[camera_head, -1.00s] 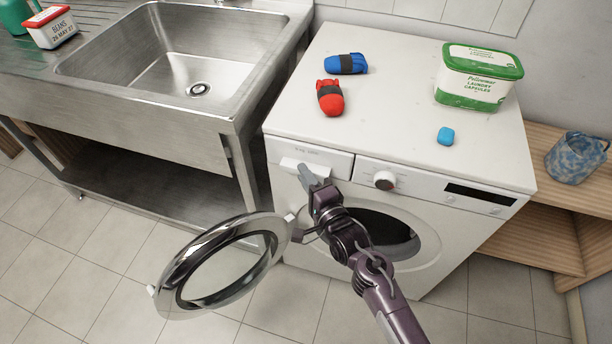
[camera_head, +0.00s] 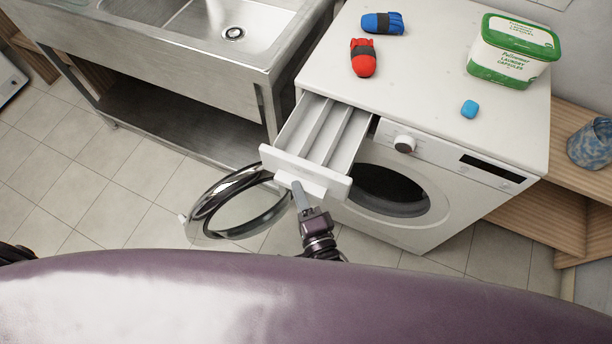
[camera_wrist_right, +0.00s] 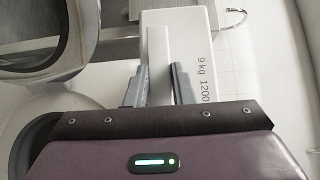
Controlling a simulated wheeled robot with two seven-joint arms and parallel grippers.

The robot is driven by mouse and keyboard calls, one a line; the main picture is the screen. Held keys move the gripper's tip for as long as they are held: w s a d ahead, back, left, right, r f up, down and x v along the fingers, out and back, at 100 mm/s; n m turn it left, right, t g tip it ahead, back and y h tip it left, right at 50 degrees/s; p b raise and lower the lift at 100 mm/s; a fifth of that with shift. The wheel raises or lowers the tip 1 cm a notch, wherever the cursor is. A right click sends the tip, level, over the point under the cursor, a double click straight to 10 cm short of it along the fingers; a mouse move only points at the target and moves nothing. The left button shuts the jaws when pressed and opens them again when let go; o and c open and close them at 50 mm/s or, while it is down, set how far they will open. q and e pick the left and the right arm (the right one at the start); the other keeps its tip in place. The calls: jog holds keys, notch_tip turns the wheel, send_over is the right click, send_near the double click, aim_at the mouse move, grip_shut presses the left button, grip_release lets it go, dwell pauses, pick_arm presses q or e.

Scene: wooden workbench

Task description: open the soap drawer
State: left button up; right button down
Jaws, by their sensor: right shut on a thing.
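The soap drawer (camera_head: 277,160) of the white washing machine (camera_head: 455,130) is pulled well out, and its long inner compartments show from above. They look empty. My right gripper (camera_head: 300,190) is at the white handle (camera_head: 317,188) on the drawer front. In the right wrist view my right gripper (camera_wrist_right: 158,86) has one finger on each side of the handle (camera_wrist_right: 158,55) and is shut on it. My left gripper is out of view.
The round door (camera_head: 200,212) of the washer hangs open left of the drawer. A steel sink (camera_head: 190,60) stands at the left. A red bundle (camera_head: 364,62), blue bundle (camera_head: 382,22), blue capsule (camera_head: 469,109) and capsule tub (camera_head: 490,55) are on the washer top.

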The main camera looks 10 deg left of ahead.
jog(key=shift+s+a, duration=0.1)
jog(key=shift+s, duration=0.1)
jog(key=c, duration=1.2)
grip_release()
jog(key=shift+c, duration=0.2)
jog(key=v, duration=0.7)
jog(key=shift+s+d+b, duration=0.25)
jog(key=shift+s+b, duration=0.1)
